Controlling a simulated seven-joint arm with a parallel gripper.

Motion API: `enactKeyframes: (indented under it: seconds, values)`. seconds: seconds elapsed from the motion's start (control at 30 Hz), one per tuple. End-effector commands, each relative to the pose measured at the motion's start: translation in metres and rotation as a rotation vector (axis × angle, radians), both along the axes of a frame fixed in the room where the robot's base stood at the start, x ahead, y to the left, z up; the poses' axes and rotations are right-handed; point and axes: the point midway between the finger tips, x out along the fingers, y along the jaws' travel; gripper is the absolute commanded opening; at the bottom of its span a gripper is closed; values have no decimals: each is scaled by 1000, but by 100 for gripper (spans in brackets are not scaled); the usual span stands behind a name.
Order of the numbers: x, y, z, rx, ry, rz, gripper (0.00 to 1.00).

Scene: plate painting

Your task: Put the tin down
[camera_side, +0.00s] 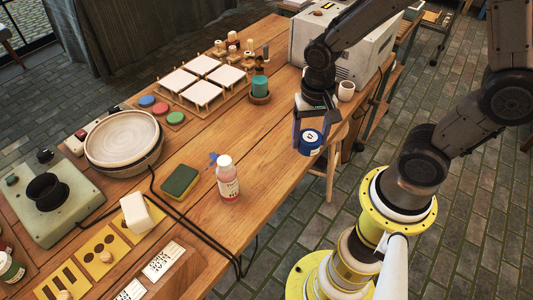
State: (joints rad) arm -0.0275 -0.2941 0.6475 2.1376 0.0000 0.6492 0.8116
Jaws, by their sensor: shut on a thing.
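A small blue tin (311,143) with a white-marked lid is at the front edge of the wooden table. My gripper (311,130) points down, shut on the tin between its fingers. The tin overlaps the table's edge in the side view. I cannot tell whether its base touches the wood or hangs a little above it.
The wooden table (215,110) is clear behind and left of the tin. A teal jar (260,84), a white cup (346,90) and a grey-white machine (335,45) stand behind. A bottle (227,180), sponge (180,181) and turntable (122,137) are left.

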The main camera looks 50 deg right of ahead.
Motion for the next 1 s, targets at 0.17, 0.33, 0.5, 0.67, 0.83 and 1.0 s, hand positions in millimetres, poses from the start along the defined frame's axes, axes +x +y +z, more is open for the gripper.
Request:
enactKeyframes:
  seconds: [0.17,0.33,0.5,0.67,0.83,1.0]
  values:
    - [38,1,-19,-1,5,-1,8]
    - [75,2,-35,0,4,-1,8]
    - [100,3,-65,0,6,-2,8]
    - [114,3,-83,0,3,-2,8]
    - [121,3,-90,0,1,-2,8]
    - [124,3,-109,-1,5,-2,8]
